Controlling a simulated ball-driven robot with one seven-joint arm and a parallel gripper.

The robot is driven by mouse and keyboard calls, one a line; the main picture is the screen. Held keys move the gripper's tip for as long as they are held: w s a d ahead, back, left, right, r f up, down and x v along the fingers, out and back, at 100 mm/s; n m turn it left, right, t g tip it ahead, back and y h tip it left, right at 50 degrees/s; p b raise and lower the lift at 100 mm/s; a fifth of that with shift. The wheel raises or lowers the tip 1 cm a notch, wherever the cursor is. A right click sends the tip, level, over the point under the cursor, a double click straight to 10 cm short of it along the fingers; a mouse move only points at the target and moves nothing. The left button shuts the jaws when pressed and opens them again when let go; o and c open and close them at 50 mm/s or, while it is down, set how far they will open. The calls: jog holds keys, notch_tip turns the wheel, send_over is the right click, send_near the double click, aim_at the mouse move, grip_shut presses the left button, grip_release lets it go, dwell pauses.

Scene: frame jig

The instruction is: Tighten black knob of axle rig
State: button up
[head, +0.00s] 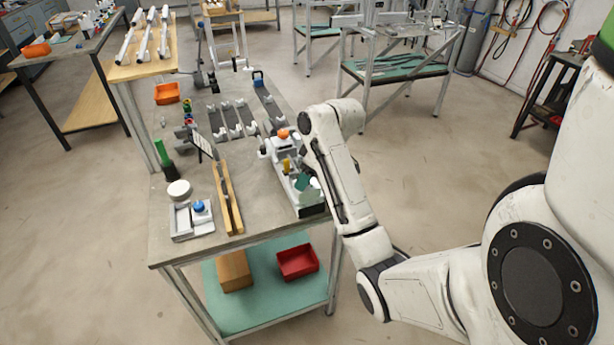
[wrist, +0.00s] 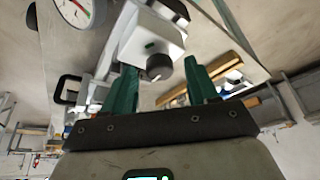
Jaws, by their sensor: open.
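In the wrist view, the black knob (wrist: 158,67) sticks out from a white block (wrist: 150,38) of the rig. My gripper (wrist: 160,74) is open, with one green finger on each side of the knob. Gaps show between the fingers and the knob in this view; the depth between them is hard to tell. In the head view, the white and grey rig (head: 311,202) stands at the right edge of the workbench, partly behind my arm. The black knob cannot be made out there.
The workbench (head: 262,205) also holds a wooden bar (head: 228,198), a white tray (head: 181,225), a green-topped bottle (head: 162,153) and an orange bin (head: 167,93). A red bin (head: 297,262) sits on the lower shelf. A round gauge (wrist: 76,8) is at the wrist view's top left.

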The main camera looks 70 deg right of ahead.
jog(key=shift+f, duration=0.1)
jog(key=shift+c, duration=0.2)
jog(key=c, duration=1)
